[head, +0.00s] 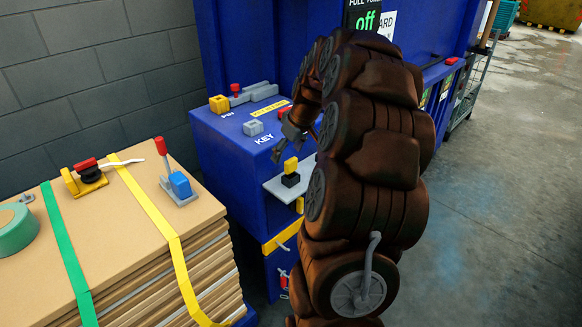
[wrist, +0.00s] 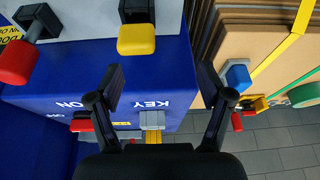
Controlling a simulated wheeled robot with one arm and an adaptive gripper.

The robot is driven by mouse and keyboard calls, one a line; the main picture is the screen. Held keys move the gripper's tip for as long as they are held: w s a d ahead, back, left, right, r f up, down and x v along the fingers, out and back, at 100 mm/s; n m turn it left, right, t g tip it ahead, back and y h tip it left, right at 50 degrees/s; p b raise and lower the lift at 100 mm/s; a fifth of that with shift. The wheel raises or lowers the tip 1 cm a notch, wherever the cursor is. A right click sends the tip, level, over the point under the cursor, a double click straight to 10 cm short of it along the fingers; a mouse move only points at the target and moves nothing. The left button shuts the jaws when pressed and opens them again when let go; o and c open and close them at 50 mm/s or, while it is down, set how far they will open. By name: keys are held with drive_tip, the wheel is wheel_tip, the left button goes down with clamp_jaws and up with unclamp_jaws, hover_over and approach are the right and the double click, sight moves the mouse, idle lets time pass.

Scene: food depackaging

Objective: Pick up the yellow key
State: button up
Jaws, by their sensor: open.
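A yellow block on a black stem (head: 291,165), which I take as the yellow key, stands upright on a grey shelf (head: 275,188) on the front of the blue cabinet. In the wrist view the yellow block (wrist: 136,40) is near the top, left of the midline between my fingers. My gripper (head: 290,150) hangs just above and beside it in the head view. In the wrist view my gripper (wrist: 161,80) has its fingers wide apart with nothing between them. The yellow block lies beyond the fingertips, apparently not touched.
The blue cabinet (head: 215,150) carries a grey block (head: 252,128) by the KEY label and a yellow-and-red lever (head: 235,97). A red knob on a black stem (wrist: 16,62) stands left of the yellow block. Strapped cardboard (head: 120,205) with small devices stands at left. My arm hides the cabinet's right part.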

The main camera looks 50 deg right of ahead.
sight(291, 160)
drive_tip(key=d, duration=0.3)
drive_tip(key=shift+s+d+f, duration=0.15)
drive_tip(key=shift+f, duration=0.15)
drive_tip(key=shift+d+f, duration=0.15)
drive_tip(key=shift+f, duration=0.05)
drive_tip(key=shift+p+x, duration=0.55)
drive_tip(key=shift+x, duration=0.45)
drive_tip(key=shift+w+f+p, duration=0.25)
drive_tip(key=shift+f+p, duration=0.1)
drive_tip(key=shift+a+p+x, duration=0.15)
drive_tip(key=shift+p+x, duration=0.35)
drive_tip(key=shift+x, duration=0.65)
drive_tip(key=shift+a+p+x, duration=0.15)
drive_tip(key=shift+p+x, duration=0.3)
drive_tip(key=shift+x, duration=0.65)
drive_tip(key=c, duration=1.3)
